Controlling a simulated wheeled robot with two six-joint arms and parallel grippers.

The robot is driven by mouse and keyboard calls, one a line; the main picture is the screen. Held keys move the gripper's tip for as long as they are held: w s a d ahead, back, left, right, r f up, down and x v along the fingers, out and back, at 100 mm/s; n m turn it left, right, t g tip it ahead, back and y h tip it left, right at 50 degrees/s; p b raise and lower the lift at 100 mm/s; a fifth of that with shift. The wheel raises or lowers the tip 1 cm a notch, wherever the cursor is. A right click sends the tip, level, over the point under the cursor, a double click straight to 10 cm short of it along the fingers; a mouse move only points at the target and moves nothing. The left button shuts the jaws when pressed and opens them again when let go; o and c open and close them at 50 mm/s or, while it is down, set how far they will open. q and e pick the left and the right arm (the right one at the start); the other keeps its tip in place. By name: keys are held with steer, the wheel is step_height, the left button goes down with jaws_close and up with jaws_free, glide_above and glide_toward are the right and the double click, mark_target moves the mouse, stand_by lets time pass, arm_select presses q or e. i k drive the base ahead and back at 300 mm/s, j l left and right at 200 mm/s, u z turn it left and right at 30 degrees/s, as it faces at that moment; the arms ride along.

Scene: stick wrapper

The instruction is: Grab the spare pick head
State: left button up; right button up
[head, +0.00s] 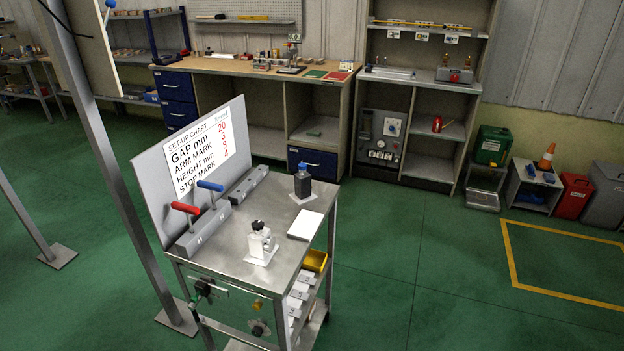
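No thing in view is plainly marked as the spare pick head. A small white device with a black knob (260,240) stands on a white pad on the steel cart top (230,262); I cannot tell whether it is the pick head. Two T-handled tools, one red (185,208) and one blue (210,186), stand upright in a grey block (204,231) at the cart's left edge. A second grey block (249,184) behind it holds no handled tool. Neither of my grippers is in view.
A dark bottle (302,182) and a white block (305,225) stand on the cart's right side. A yellow bin (315,261) and white boxes sit below. A set-up chart (199,155) backs the cart. Benches (255,68) line the wall; green floor (450,270) at right is clear.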

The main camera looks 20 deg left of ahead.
mark_target(303, 194)
steer(key=u, duration=0.85)
steer(key=i+l+u, duration=0.4)
steer(key=l+u, duration=0.2)
steer(key=i+l+u, duration=0.15)
steer(key=l+u, duration=0.15)
steer(key=i+l+u, duration=0.1)
steer(key=l+u, duration=0.15)
steer(key=l, duration=0.3)
steer(key=l+u, duration=0.3)
steer(key=i+l, duration=0.05)
steer(key=l, duration=0.05)
